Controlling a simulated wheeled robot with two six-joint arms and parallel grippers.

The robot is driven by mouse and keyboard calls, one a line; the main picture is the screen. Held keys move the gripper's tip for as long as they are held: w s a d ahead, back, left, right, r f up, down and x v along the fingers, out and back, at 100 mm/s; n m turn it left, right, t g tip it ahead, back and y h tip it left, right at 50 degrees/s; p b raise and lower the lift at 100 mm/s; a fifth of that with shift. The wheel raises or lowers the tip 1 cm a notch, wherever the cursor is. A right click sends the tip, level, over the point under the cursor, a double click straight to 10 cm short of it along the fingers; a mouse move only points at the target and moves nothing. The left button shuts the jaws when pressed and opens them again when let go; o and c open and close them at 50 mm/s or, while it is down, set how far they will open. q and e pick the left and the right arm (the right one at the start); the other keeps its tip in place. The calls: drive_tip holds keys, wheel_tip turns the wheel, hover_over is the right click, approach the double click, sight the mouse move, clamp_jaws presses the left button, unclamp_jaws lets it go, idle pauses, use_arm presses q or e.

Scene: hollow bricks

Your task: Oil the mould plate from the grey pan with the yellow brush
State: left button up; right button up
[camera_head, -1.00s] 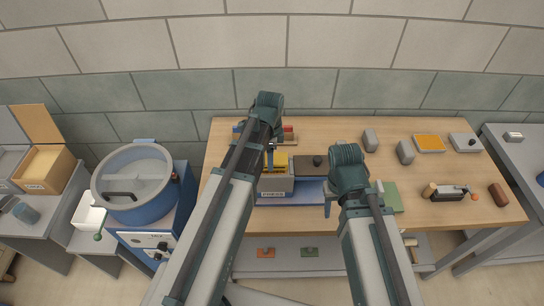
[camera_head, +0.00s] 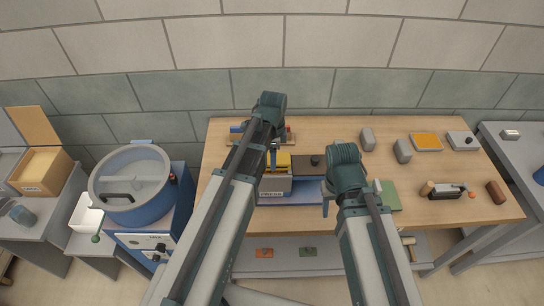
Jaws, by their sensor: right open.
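A machine with a yellow top (camera_head: 283,163) and a labelled grey front stands on the wooden table, partly behind my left arm. Beside it are a dark flat plate with a black knob (camera_head: 315,160) and a blue bed (camera_head: 305,191); which is the mould plate I cannot tell. A shallow grey pan with orange-yellow contents (camera_head: 426,142) lies at the back right. I cannot make out a yellow brush for sure. My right gripper (camera_head: 326,205) is open over the right end of the blue bed. My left gripper (camera_head: 273,158) points down in front of the machine; its jaws are unclear.
Grey blocks (camera_head: 403,151) and a grey box with a black knob (camera_head: 462,140) stand at the right. A green mat (camera_head: 391,195) lies partly behind my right arm. A wooden-handled tool (camera_head: 447,191) lies at the right front. A blue drum (camera_head: 132,187) stands left of the table.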

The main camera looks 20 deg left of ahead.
use_arm(q)
drive_tip(key=shift+a, duration=0.1)
drive_tip(key=shift+s+a, duration=0.2)
drive_tip(key=shift+a, duration=0.45)
drive_tip(key=shift+d, duration=0.15)
drive_tip(key=shift+w+d, duration=0.2)
drive_tip(key=shift+d, duration=0.45)
drive_tip(key=shift+a, duration=0.25)
drive_tip(key=shift+s+a, duration=0.2)
drive_tip(key=shift+a, duration=0.35)
drive_tip(key=shift+d, duration=0.2)
idle(0.4)
drive_tip(key=shift+w+d, duration=0.2)
drive_tip(key=shift+d, duration=0.4)
drive_tip(key=shift+a, duration=0.2)
